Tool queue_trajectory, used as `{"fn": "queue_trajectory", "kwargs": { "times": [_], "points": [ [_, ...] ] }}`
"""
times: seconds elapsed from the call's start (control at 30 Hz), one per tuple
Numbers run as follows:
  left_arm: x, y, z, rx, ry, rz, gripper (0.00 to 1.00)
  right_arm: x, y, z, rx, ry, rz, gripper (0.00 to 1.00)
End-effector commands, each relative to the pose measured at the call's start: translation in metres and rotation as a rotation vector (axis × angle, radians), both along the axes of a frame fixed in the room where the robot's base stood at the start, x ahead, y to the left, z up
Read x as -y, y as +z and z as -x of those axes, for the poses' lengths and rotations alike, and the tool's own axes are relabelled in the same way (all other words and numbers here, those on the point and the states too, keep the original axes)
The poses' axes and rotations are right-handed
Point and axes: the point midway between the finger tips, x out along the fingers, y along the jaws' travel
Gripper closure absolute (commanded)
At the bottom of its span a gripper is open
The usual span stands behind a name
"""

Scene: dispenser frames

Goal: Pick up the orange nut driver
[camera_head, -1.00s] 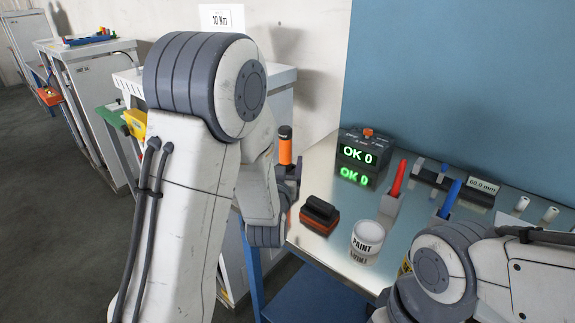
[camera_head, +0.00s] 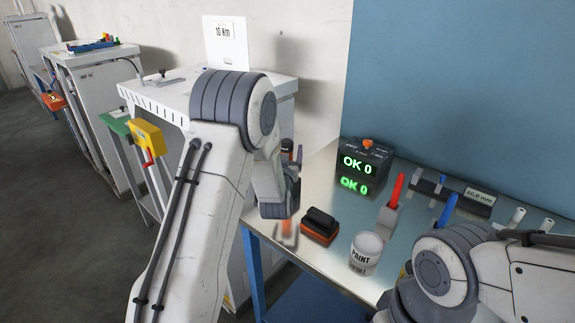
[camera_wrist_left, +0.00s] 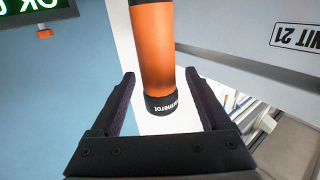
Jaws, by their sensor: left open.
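The orange nut driver fills the top middle of the left wrist view, an orange handle (camera_wrist_left: 155,45) with a black lettered band at its end. My left gripper (camera_wrist_left: 160,76) is open, with one dark finger on each side of the band and a visible gap to each. In the head view my left arm hides most of the driver and the gripper (camera_head: 292,157); only small dark parts show past the wrist. My right arm's links are at the lower right, its gripper out of view.
On the metal table (camera_head: 325,262) stand an "OK 0" display box (camera_head: 364,163), a black-and-orange block (camera_head: 320,226), a paint can (camera_head: 366,252), and red (camera_head: 397,190) and blue (camera_head: 447,210) handles in holders. A white cabinet (camera_head: 165,98) stands behind my left arm.

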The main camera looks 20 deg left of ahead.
Motion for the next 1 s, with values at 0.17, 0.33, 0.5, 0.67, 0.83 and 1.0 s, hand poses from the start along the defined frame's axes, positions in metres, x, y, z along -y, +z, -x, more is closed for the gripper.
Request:
{"fn": "queue_trajectory", "kwargs": {
  "times": [0.17,0.33,0.5,0.67,0.83,1.0],
  "points": [
    [0.0,-0.001,0.0,0.0,0.0,0.0,0.2,0.0,-0.001,0.0,0.0,0.0,0.0,0.29],
    [0.0,0.0,0.0,0.0,0.0,0.0,0.81,0.0,-0.001,0.0,0.0,0.0,0.0,0.29],
    [0.0,0.002,0.0,0.005,-0.001,0.0,1.0,0.0,0.0,0.0,0.0,0.0,0.0,0.29],
    [0.0,0.003,0.0,0.005,-0.001,0.0,1.0,0.0,-0.001,0.0,0.0,0.0,0.0,0.29],
    [0.0,0.02,-0.001,0.01,0.0,0.0,1.0,0.0,-0.003,0.0,0.0,0.0,0.0,0.29],
    [0.0,0.054,0.0,0.013,-0.001,-0.001,1.0,0.0,-0.006,0.0,0.0,0.0,0.0,0.29]
  ]
}}
